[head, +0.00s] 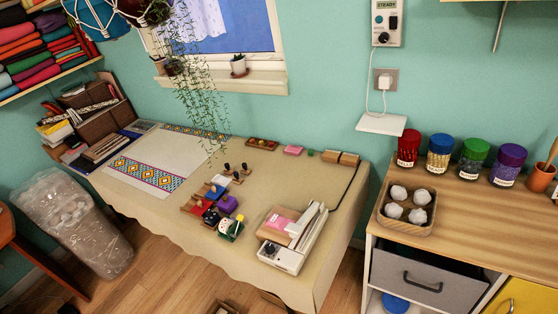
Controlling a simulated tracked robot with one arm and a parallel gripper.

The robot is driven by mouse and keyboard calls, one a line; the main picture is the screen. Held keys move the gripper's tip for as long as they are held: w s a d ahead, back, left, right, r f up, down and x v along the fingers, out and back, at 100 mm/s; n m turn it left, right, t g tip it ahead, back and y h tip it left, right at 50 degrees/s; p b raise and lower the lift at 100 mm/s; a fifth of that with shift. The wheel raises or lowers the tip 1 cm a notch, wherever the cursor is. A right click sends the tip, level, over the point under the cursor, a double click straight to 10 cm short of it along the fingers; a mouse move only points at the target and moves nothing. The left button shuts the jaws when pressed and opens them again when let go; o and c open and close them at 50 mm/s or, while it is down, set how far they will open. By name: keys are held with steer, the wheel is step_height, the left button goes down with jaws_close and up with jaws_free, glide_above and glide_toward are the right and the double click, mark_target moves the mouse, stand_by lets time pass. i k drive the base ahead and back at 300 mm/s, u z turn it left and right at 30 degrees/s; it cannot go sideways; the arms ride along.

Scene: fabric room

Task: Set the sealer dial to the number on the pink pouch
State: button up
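A white sealer (285,258) with a long arm stands near the front right corner of the cloth-covered table. A small dark round shape, which looks like its dial (269,248), shows on its front left face. The dial's setting is too small to read. A pink pouch (281,219) lies on the sealer's left side, beside the arm, on or against a tan surface. Any number on it is too small to read. Another small pink item (293,150) lies at the table's back edge. My gripper is not in view.
The table (150,205) also holds a patterned white cloth (160,160), several coloured small items left of the sealer, and tan blocks (340,157) behind. A wooden counter (460,195) with jars and a tray (407,207) stands right. Wood floor (180,270) shows in front.

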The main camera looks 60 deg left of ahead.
mark_target(270, 249)
steer(key=u, duration=0.55)
steer(key=i, duration=1.05)
steer(key=u, duration=0.85)
